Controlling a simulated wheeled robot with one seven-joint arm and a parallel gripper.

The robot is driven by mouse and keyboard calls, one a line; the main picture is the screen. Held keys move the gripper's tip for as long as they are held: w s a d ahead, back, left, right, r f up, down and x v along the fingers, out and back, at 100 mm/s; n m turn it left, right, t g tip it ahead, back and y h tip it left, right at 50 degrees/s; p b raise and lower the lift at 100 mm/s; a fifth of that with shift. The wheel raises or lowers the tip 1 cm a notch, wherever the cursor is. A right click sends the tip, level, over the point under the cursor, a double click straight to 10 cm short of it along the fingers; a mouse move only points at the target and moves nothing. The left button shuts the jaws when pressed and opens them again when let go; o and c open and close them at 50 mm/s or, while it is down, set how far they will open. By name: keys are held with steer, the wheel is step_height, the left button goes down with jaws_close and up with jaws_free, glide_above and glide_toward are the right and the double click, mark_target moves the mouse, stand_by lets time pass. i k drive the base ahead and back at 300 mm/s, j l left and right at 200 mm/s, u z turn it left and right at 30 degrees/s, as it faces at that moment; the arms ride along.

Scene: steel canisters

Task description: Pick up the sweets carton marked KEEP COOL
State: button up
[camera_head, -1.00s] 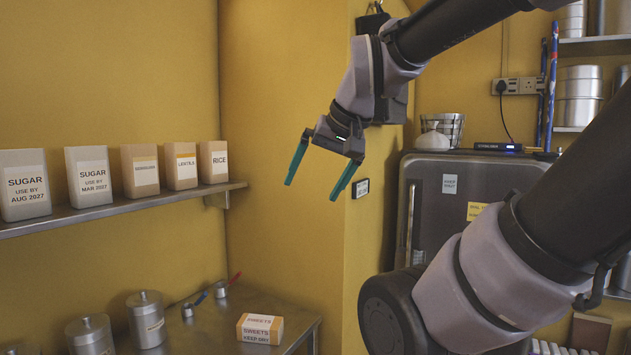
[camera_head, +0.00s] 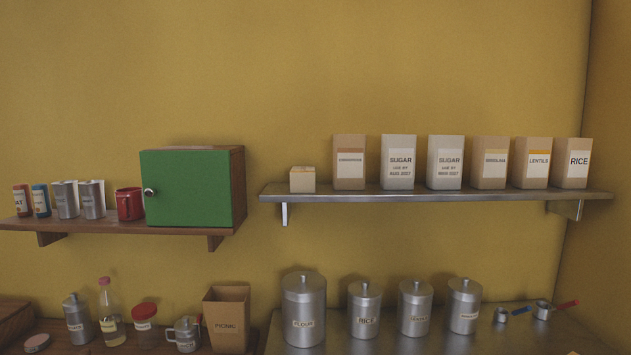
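The sweets carton (camera_head: 573,353) is almost wholly out of view; only a sliver of its orange top shows at the bottom edge, on the steel counter (camera_head: 530,335) at the right. Its label cannot be read now. A small plain tan carton (camera_head: 302,181) stands at the left end of the steel shelf; I cannot make out any writing on it. My gripper is not in view.
The steel shelf (camera_head: 400,198) also holds several paper packs, such as rice (camera_head: 574,168) and lentils (camera_head: 537,167). Steel canisters (camera_head: 304,312) and two small measuring cups (camera_head: 542,311) stand on the counter.

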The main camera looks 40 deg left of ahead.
mark_target(302, 179)
steer(key=k+j+u, duration=0.1)
steer(key=j, duration=0.2)
steer(key=k+j+u, duration=0.25)
steer(key=j, duration=0.5)
steer(key=k+j+u, duration=0.1)
steer(key=k+j, duration=0.15)
steer(key=k+j+u, duration=0.15)
steer(key=j, duration=0.35)
steer(key=j+u, duration=0.1)
steer(key=j, duration=0.25)
steer(key=k+j+z, duration=0.1)
steer(key=j, duration=0.15)
